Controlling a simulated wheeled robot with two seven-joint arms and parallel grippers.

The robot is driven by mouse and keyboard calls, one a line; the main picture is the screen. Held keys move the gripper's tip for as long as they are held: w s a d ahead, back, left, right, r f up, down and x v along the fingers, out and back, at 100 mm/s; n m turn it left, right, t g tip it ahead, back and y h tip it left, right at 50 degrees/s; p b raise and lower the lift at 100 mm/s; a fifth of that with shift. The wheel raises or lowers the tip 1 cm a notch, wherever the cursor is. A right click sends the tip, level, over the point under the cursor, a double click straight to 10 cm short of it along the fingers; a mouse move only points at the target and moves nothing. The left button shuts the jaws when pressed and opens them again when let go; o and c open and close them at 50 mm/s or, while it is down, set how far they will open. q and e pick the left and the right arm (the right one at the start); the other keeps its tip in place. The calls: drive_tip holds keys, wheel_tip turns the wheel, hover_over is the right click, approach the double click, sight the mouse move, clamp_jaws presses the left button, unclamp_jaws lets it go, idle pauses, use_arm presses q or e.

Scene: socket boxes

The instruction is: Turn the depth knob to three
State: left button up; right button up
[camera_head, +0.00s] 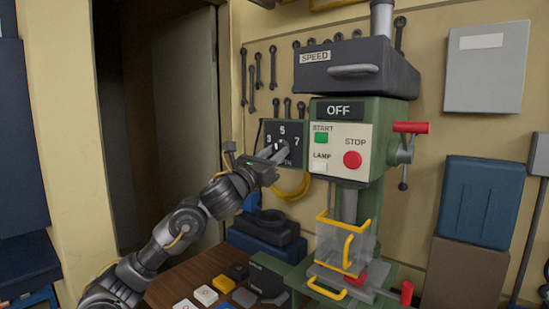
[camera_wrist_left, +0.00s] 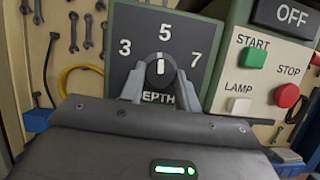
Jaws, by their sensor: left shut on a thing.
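The depth knob (camera_wrist_left: 160,66) is dark and round with a white pointer mark. It sits on a dark dial plate (camera_wrist_left: 190,22) marked 3, 5 and 7, with DEPTH below. In the left wrist view its white mark points up, toward the 5. My left gripper (camera_wrist_left: 160,88) is shut on the knob, one finger on each side, and partly covers the DEPTH label. In the head view the left gripper (camera_head: 276,152) reaches the dial plate (camera_head: 296,128) from the lower left and hides most of the knob. My right gripper is not in view.
The green drill press carries a panel (camera_head: 340,170) with a green START button (camera_head: 321,137), a red STOP button (camera_head: 353,160) and a LAMP switch (camera_head: 320,167), right of the dial. Its display reads OFF (camera_head: 339,110). Wrenches (camera_head: 258,70) hang behind. A yellow cable (camera_head: 293,189) hangs below the dial.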

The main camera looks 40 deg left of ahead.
use_arm(q)
drive_tip(key=n+y+b, duration=0.1)
drive_tip(key=n+y, duration=0.1)
drive_tip(key=n, duration=0.2)
drive_tip(key=shift+d, duration=0.15)
drive_tip(key=n+y, duration=0.2)
drive_tip(key=n, duration=0.2)
drive_tip(key=shift+d+r+g, duration=0.1)
drive_tip(key=shift+g, duration=0.2)
drive_tip(key=n+g+y, duration=0.1)
drive_tip(key=n, duration=0.2)
drive_tip(key=shift+r+y, duration=0.1)
drive_tip(key=shift+y, duration=0.2)
drive_tip(key=shift+d+n+g+y+p, duration=0.1)
drive_tip(key=shift+n+g+y+p, duration=0.4)
drive_tip(key=shift+n, duration=1.1)
drive_tip(key=o, duration=1)
